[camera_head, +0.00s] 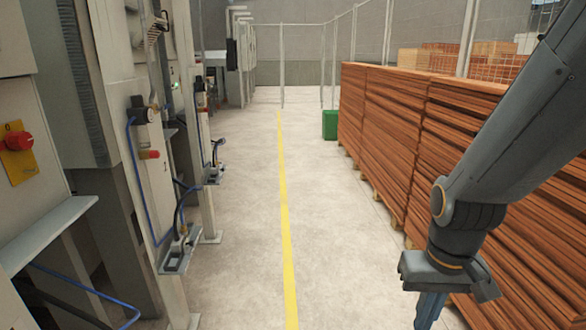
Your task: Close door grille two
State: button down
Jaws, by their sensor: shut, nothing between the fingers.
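My gripper (430,312) is at the bottom right of the head view, pointing down over the floor, with its tips near or past the lower picture edge. Its fingers look together and nothing shows between them. It is well to the right of the machines and apart from them. I cannot make out door grille two for certain. A wire mesh fence (297,60) with grey posts stands at the far end of the aisle, but I cannot tell whether a door grille is part of it.
Grey machine cabinets (72,120) with a red knob (18,141), brackets and blue hoses line the left. Stacked brown boards (390,130) line the right. A green bin (330,125) stands farther back. The aisle floor along the yellow line (284,200) is clear.

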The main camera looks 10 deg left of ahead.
aim_at(152, 37)
jog(key=u, duration=0.15)
jog(key=i, duration=1.75)
jog(key=u, duration=0.95)
jog(key=i, duration=1.8)
jog(key=u, duration=0.5)
